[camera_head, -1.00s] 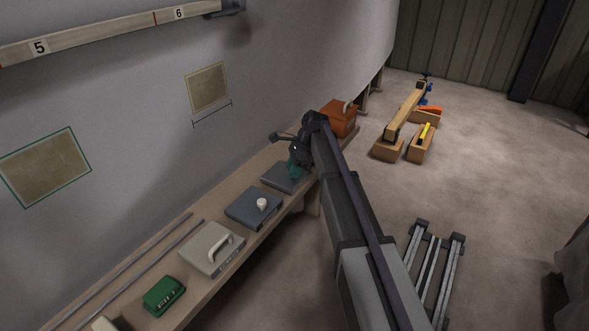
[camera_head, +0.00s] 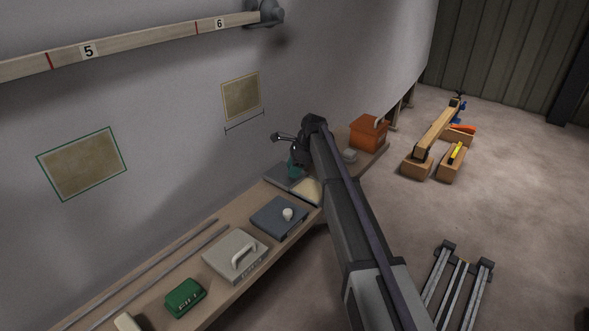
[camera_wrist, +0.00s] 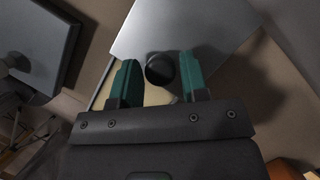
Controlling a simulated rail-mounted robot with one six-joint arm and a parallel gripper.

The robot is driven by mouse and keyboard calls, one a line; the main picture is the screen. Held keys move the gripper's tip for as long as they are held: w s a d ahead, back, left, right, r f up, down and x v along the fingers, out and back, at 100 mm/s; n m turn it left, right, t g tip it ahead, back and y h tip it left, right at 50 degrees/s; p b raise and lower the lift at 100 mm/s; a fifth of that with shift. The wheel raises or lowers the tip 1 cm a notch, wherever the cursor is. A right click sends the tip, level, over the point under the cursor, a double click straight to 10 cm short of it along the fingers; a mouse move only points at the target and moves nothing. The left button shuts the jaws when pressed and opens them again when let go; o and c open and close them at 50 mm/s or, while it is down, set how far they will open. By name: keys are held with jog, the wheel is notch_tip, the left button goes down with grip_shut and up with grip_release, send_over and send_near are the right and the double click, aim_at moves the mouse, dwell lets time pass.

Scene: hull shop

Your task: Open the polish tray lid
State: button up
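The tray at my gripper, which I take as the polish tray, shows a cream-coloured inside (camera_head: 307,191). Its flat grey lid (camera_head: 281,179) is shifted to the left of that opening. In the wrist view the pale lid (camera_wrist: 190,25) carries a round black knob (camera_wrist: 160,70) near its edge. A strip of the cream inside (camera_wrist: 156,97) shows below the knob. In the head view my arm hides part of the tray, and the fingertips (camera_head: 294,166) are small.
Along the shelf lie a blue-grey box with a white knob (camera_head: 265,218), a grey box with a handle (camera_head: 225,259) and a green box (camera_head: 184,299). An orange box (camera_head: 367,134) and a small grey block (camera_head: 350,156) lie beyond my arm. The wall runs close behind.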

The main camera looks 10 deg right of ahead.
jog(key=shift+o, duration=1.2)
jog(key=p+v, duration=1)
jog(key=shift+r, duration=0.35)
jog(key=shift+d, duration=0.15)
